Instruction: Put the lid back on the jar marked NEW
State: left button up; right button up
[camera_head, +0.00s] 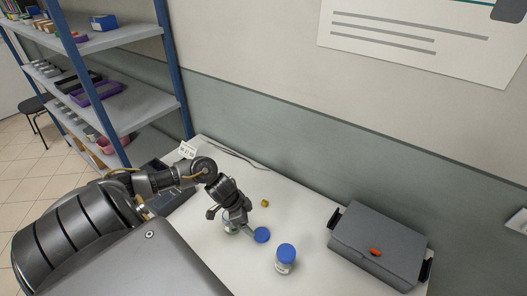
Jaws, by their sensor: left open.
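A white jar with a blue lid on it (285,259) stands upright on the table; the label on its side is too small to read. A loose blue lid (262,235) lies flat on the table, left of and behind that jar. Another pale jar (230,229) without a visible lid is left of the loose lid, partly hidden by my left gripper (236,220). The left gripper points down, open, at this jar; I cannot tell whether it touches it. My right gripper is not in view. I cannot make out the NEW marking.
A small brass-coloured piece (264,203) lies behind the lid. A grey case (378,244) with black handles and an orange item on top stands at right. A shelf unit (105,90) is at left. Free table (310,225) lies between jars and case.

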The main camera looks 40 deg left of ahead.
pick_arm(q)
send_over(261, 234)
jog(key=s+a, duration=0.2)
jog(key=f, duration=0.5)
jog(key=shift+d+f, duration=0.1)
jog(key=shift+d, duration=0.15)
jog(key=shift+p+x, duration=0.45)
jog(key=shift+x, duration=2.15)
jog(key=shift+a, duration=0.1)
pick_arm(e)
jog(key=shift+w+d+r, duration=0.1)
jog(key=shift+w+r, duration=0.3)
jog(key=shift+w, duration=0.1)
pick_arm(q)
jog(key=c, duration=1)
